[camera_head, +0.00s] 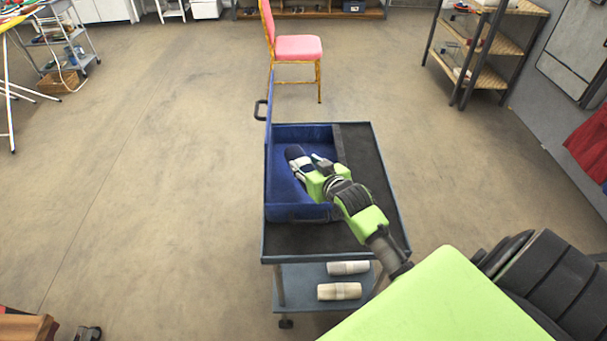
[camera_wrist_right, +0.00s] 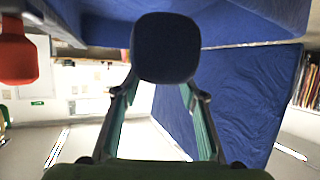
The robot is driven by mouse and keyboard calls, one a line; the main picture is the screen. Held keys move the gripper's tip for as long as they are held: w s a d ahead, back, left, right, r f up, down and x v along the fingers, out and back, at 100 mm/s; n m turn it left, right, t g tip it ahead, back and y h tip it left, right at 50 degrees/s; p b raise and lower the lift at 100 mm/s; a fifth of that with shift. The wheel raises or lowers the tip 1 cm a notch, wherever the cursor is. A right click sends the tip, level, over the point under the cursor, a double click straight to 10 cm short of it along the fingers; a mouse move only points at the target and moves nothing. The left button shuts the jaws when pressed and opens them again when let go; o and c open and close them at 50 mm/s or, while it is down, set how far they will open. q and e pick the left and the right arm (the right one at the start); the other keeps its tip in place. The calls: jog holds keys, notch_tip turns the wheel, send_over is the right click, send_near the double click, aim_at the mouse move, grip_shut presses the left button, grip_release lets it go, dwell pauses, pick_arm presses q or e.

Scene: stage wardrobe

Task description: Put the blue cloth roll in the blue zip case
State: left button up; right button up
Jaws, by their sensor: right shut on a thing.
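The blue zip case (camera_head: 300,212) lies open on the top of a cart, with its lid (camera_head: 269,112) standing upright along the left side. My right gripper (camera_head: 301,166) is over the case's interior and shut on the blue cloth roll (camera_head: 293,152). The roll's dark blue rounded end (camera_wrist_right: 166,48) shows between the fingers in the right wrist view. Blue case fabric (camera_wrist_right: 235,105) fills much of the right side there. Whether the roll touches the case floor cannot be told. My left gripper is not in view.
The dark cart top (camera_head: 365,165) is bare to the right of the case. Two pale rolls (camera_head: 340,291) lie on the cart's lower shelf. A pink chair (camera_head: 297,48) stands behind the cart. A shelf rack (camera_head: 487,45) stands at the back right. The floor on the left is open.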

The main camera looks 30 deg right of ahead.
jog(key=f, duration=0.3)
jog(key=shift+s, duration=0.25)
jog(key=shift+f, duration=0.35)
notch_tip(320, 180, down, 3)
jog(key=shift+w+f, duration=0.1)
jog(key=shift+f, duration=0.3)
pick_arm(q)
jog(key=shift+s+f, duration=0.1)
pick_arm(e)
jog(key=shift+f, duration=0.15)
